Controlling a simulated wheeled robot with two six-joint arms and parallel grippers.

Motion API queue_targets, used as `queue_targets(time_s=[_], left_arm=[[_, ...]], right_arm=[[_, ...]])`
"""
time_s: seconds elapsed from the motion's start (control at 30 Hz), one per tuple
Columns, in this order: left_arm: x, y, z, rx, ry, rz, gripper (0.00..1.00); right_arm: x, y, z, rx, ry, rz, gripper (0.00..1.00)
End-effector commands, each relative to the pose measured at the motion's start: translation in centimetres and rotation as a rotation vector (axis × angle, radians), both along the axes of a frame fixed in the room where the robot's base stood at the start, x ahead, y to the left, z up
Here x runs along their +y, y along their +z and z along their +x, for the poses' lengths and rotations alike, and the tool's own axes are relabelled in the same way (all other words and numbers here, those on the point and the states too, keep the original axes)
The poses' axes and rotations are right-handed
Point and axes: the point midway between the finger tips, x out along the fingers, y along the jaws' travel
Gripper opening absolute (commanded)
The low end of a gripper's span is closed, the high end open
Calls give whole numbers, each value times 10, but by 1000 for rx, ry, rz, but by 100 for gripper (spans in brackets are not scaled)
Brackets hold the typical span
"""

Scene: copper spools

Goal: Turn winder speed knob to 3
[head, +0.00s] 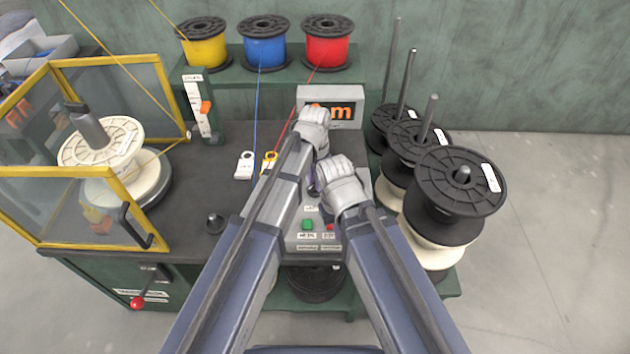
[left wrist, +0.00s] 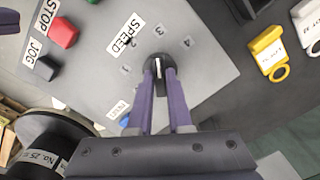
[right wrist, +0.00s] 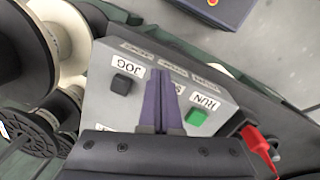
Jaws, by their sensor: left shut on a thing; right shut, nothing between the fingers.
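The black speed knob (left wrist: 157,62) with a white pointer mark sits on the grey control panel (left wrist: 215,70), beside the SPEED label (left wrist: 124,34). The pointer lies roughly in line with the 3 mark (left wrist: 158,30); the 4 mark (left wrist: 186,42) is to its right. My left gripper (left wrist: 161,78) is shut on the knob, a purple finger on each side. In the head view the grippers and arms hide the knob. My right gripper (right wrist: 161,78) is shut and empty above the panel's button end, between the JOG button (right wrist: 122,84) and the green RUN button (right wrist: 196,117).
Heavy black spools (head: 455,183) stand on posts at the right. Yellow, blue and red wire spools (head: 327,42) sit on the back shelf. A yellow-framed guard (head: 85,172) encloses a white spool at the left. The dark bench top (head: 205,185) has clear room.

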Motion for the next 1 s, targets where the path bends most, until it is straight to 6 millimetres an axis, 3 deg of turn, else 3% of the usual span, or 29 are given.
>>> queue_targets(time_s=[0.73, 0.77, 1.0], left_arm=[[0, 0, 0, 1, -81, 0, 0], [0, 0, 0, 1, -81, 0, 18], [0, 0, 0, 0, -81, 0, 46]], right_arm=[[0, 0, 0, 0, 0, 0, 0], [0, 0, 0, 0, 0, 0, 0], [0, 0, 0, 0, 0, 0, 0]])
